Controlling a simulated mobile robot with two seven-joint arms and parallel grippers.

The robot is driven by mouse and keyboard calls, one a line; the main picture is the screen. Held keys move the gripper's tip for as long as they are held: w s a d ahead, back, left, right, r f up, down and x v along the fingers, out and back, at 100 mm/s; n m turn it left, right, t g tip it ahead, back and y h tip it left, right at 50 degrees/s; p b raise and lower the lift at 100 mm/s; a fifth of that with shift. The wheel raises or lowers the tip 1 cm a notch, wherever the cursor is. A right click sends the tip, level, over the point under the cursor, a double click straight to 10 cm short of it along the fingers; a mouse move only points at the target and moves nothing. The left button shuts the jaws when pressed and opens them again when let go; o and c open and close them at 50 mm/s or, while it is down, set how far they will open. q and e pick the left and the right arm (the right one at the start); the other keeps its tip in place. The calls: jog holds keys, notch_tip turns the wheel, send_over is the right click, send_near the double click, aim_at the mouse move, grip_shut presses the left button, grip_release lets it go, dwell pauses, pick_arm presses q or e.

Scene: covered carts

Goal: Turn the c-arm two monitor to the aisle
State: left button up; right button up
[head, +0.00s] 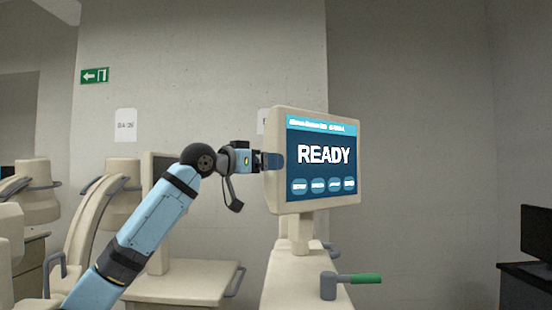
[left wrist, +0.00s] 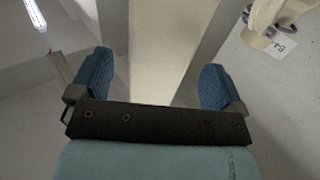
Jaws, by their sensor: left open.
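The monitor (head: 322,205) has a beige frame and a lit blue screen reading READY, facing toward the right front of the head view. It stands on a short post on a beige cart (head: 285,280). In the left wrist view my open fingers (left wrist: 155,78) stand on either side of a pale beige strip (left wrist: 160,45), which looks like the monitor's edge. Gaps show beside the fingers; whether they touch it is unclear. My right gripper is out of view.
A lever with a green grip (head: 366,279) sticks out from the cart below the monitor. Another cart (head: 175,291) with a monitor and beige C-shaped arms (head: 85,215) stand at the left. A dark desk screen (head: 536,233) is at the far right.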

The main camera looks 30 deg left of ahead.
pick_arm(q)
jog(key=x, duration=0.4)
jog(key=shift+p, duration=0.35)
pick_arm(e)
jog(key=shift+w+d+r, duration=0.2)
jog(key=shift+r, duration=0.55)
